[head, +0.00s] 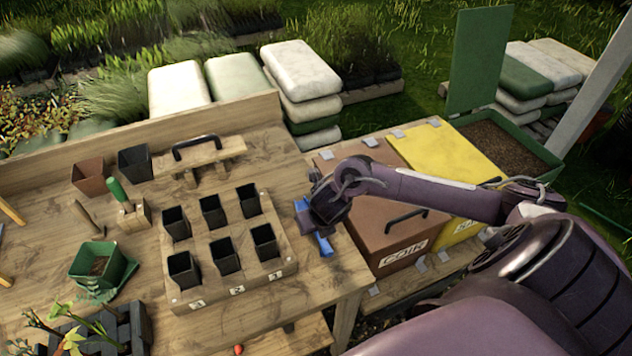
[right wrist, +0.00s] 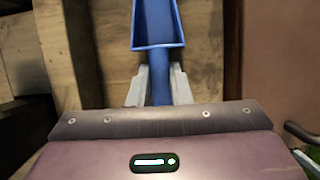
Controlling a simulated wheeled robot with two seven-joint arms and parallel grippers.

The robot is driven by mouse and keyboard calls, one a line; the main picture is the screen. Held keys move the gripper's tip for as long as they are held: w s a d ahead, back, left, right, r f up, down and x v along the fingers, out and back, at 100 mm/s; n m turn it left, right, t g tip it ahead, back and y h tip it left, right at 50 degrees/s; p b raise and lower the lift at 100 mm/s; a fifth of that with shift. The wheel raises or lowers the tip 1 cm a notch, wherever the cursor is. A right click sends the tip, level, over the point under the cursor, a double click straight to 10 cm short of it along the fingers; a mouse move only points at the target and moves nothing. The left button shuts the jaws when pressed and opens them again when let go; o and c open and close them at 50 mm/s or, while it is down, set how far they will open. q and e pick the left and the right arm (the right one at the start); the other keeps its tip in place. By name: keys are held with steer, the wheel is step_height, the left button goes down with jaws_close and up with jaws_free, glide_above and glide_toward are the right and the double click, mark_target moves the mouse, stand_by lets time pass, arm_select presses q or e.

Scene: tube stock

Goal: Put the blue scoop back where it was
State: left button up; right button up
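The blue scoop (head: 324,244) is at the right end of the wooden bench, beside the pot block, partly hidden by my right gripper (head: 318,213) in the head view. In the right wrist view the scoop's blue tray (right wrist: 158,28) points away from my right gripper (right wrist: 160,86). Its handle lies between the two grey fingers, which close against it from both sides. I cannot tell whether the scoop touches the bench top. My left gripper is not in view.
A wooden block (head: 212,278) with several black pots stands left of the scoop. A brown COIR bin (head: 385,232) and a yellow bin (head: 455,160) stand to the right, with an open green bin (head: 548,158) beyond. A handled wooden tool (head: 210,155) lies behind the block.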

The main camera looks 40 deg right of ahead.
steer(key=o, duration=0.5)
steer(key=v, duration=0.8)
steer(key=shift+f, duration=0.1)
steer(key=shift+s, duration=0.1)
